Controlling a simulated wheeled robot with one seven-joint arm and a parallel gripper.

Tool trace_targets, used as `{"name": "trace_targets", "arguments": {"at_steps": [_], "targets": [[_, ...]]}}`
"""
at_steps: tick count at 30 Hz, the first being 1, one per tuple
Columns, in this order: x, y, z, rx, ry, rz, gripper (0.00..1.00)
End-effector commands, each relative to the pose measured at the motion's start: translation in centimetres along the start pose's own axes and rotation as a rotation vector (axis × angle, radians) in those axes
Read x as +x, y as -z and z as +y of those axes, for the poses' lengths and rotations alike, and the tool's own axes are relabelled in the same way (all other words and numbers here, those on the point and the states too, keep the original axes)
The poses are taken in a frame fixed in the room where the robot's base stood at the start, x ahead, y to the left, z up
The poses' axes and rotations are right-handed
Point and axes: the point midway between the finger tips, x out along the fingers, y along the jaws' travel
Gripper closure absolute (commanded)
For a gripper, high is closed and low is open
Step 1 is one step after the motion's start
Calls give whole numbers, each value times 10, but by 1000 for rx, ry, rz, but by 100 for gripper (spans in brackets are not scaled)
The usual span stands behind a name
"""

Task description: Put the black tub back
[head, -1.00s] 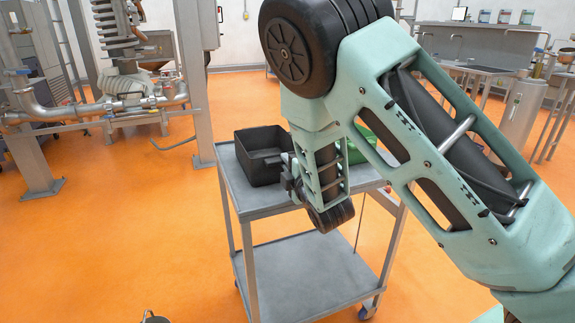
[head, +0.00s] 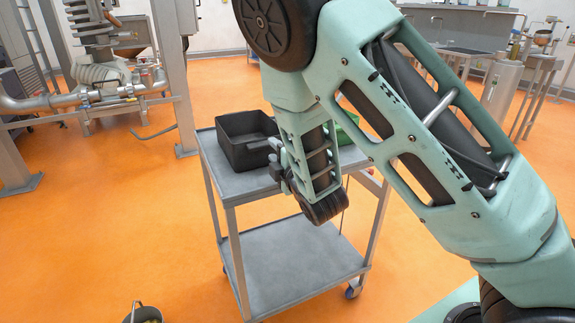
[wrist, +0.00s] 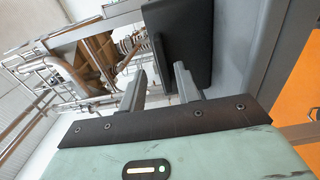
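The black tub (head: 245,143) is an open rectangular box standing upright on the grey cart's top shelf (head: 246,186), towards its left. My gripper (head: 274,165) is at the tub's right side in the head view, partly hidden by my own wrist. In the wrist view the two grey fingers (wrist: 160,88) stand apart with a gap between them. The dark tub (wrist: 185,38) shows just beyond the fingertips and partly behind the right finger. I cannot tell whether the fingers touch it.
A green container (head: 346,130) sits on the cart behind my arm, mostly hidden. The cart's lower shelf (head: 290,270) is empty. A bucket (head: 143,312) with yellowish contents stands on the floor at the bottom left. Pipework (head: 75,100) and a post (head: 175,75) stand at the left. Orange floor is clear left of the cart.

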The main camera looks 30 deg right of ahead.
Motion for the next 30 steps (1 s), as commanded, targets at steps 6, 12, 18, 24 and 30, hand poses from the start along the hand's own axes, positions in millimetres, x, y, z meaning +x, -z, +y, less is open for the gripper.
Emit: {"name": "trace_targets", "arguments": {"at_steps": [6,12,18,24,30], "targets": [[-50,0,5,-4,9,0,68],[-62,1,7,-3,3,0,68],[-72,1,6,-3,3,0,68],[-81,1,4,-1,2,0,68],[-85,1,1,15,10,-5,68]]}}
